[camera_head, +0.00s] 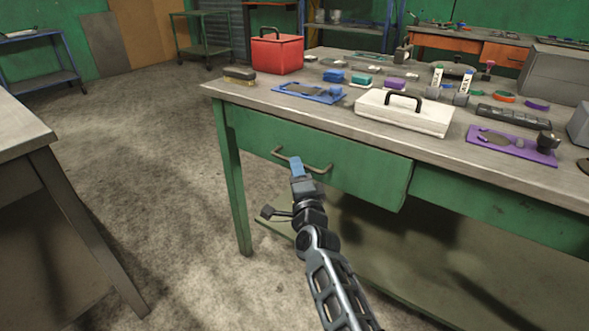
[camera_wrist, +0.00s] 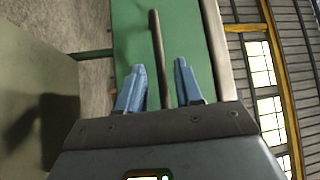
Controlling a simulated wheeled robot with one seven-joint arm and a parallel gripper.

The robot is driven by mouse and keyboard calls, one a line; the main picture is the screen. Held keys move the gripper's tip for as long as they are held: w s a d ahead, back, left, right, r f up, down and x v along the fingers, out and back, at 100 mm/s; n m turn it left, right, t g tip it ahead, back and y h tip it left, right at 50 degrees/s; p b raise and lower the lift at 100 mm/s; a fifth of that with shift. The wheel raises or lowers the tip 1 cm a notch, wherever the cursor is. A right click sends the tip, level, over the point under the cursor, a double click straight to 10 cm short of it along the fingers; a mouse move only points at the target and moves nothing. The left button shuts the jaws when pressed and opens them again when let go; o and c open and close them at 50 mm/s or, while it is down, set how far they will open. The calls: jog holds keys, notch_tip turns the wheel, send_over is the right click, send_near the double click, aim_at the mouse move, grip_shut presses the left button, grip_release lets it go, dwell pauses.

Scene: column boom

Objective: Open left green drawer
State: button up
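The left green drawer (camera_head: 360,177) is under the workbench top in the head view. Its front seems to stand slightly proud of the panel to its right. A dark bar handle (camera_head: 318,169) runs across the drawer front. My gripper (camera_head: 295,162) is at the handle, near its middle. In the wrist view the handle (camera_wrist: 156,45) runs between the two blue fingers of my gripper (camera_wrist: 160,80), with a visible gap on each side. The fingers are open. The green drawer front also shows behind them in the wrist view (camera_wrist: 180,30).
The workbench top (camera_head: 250,98) holds a red toolbox (camera_head: 277,54), a white case (camera_head: 405,111), a blue tray (camera_head: 309,94) and a purple tray (camera_head: 510,146). A green table leg (camera_head: 233,185) stands left of my arm. Another table (camera_head: 18,130) is at the left, with clear floor between.

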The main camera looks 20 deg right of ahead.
jog(key=shift+w+d+r+b, duration=0.1)
jog(key=shift+w+d+b, duration=0.15)
jog(key=shift+w, duration=0.6)
jog(key=shift+w+d+r+b, duration=0.1)
jog(key=shift+w+b, duration=0.2)
jog(key=shift+w, duration=0.5)
jog(key=shift+c, duration=0.4)
grip_shut()
